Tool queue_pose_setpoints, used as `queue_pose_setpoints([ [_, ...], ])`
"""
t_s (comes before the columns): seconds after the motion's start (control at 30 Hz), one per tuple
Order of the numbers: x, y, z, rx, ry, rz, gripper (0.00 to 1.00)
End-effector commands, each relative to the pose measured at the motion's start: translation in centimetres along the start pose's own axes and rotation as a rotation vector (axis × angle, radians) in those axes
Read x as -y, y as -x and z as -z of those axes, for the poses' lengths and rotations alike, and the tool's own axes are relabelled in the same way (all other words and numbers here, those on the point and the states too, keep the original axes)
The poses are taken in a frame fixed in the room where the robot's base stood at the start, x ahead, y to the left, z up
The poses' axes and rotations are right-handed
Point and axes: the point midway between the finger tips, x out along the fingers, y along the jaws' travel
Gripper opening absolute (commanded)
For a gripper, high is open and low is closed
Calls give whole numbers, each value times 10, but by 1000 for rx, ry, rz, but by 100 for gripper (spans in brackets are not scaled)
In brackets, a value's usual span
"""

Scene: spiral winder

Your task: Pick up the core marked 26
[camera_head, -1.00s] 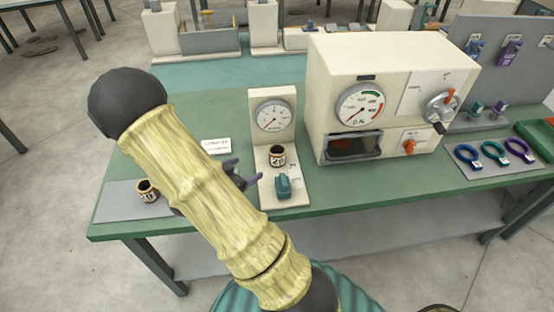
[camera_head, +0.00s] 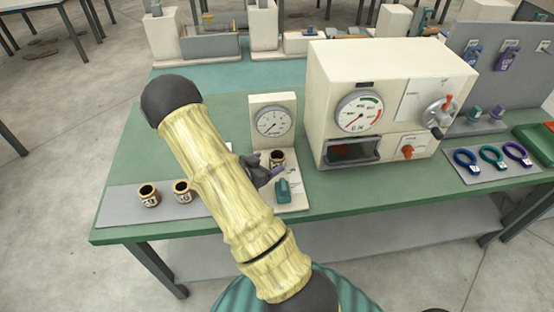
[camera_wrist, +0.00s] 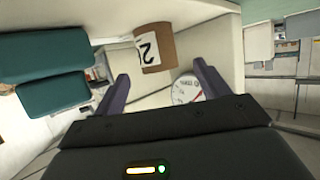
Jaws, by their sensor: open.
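A brown core (camera_head: 277,157) with a pale label stands on the cream dial stand (camera_head: 298,200). It also shows in the wrist view (camera_wrist: 168,46), where its label shows a 2; the rest of the number is not clear. My gripper (camera_wrist: 161,78) is open and empty, its purple fingers on either side of the line to this core, which lies just beyond the fingertips. In the head view my gripper (camera_head: 272,173) is close in front of the core. Two more brown cores, at left (camera_head: 148,196) and at right (camera_head: 182,191), stand on the grey mat (camera_head: 120,209); their numbers are hard to read.
A large cream machine (camera_head: 390,100) stands to the right. Several coloured rings (camera_head: 492,156) lie farther right.

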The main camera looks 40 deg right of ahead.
Motion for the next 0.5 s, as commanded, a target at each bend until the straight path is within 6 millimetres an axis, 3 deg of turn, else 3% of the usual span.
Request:
queue_pose_setpoints([
  [0.1,0,-10,0,0,-1,-1,75],
  [0.5,-1,-16,1,0,1,-1,75],
])
